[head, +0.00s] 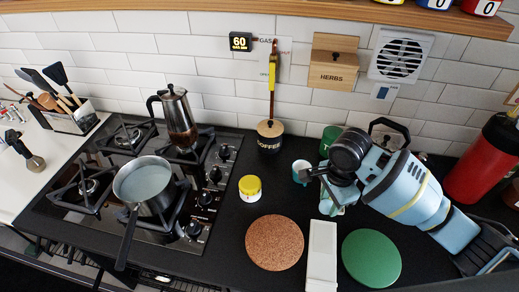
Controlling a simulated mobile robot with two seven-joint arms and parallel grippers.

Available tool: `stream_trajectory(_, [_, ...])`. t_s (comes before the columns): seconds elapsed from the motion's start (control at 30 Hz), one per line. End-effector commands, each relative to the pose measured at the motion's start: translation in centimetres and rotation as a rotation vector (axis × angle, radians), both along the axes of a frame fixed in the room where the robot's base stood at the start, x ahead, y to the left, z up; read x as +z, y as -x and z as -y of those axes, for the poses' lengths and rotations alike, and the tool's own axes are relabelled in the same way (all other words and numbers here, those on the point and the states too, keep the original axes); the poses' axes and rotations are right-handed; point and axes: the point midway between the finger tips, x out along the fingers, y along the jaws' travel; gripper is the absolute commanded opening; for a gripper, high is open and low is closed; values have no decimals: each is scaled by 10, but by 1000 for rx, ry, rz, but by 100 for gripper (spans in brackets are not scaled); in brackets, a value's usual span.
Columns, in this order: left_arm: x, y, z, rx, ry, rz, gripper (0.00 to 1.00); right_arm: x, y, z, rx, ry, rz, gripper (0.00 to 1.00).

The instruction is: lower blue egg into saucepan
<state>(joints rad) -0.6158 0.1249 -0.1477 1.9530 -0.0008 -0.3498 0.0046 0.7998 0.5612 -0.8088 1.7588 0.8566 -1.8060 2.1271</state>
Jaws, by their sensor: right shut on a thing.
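The saucepan (145,184) stands on the front right burner of the hob, with pale liquid inside and its dark handle pointing to the front. My right gripper (324,203) is over the worktop, well to the right of the saucepan, pointing down beside a small teal cup (301,171). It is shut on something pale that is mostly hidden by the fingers. I cannot make out the blue egg clearly. My left gripper is not in view.
A moka pot (177,117) stands on a back burner. A coffee canister (270,135) stands by the wall.

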Motion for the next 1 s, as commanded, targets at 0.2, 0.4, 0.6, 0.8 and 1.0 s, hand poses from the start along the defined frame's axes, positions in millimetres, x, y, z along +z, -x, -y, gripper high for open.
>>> stream_trajectory(0.2, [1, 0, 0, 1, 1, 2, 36, 41, 6, 1, 410, -1, 25, 27])
stream_trajectory(0.4, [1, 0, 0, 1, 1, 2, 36, 75, 23, 2, 830, 6, 25, 27])
stream_trajectory(0.6, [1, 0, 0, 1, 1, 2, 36, 97, 40, 6, 1152, 10, 11, 27])
stream_trajectory(0.8, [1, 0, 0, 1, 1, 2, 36, 105, 49, 8, 1303, 11, -1, 27])
stream_trajectory(1.0, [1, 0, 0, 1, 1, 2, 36, 106, 50, 8, 1323, 9, -3, 27])
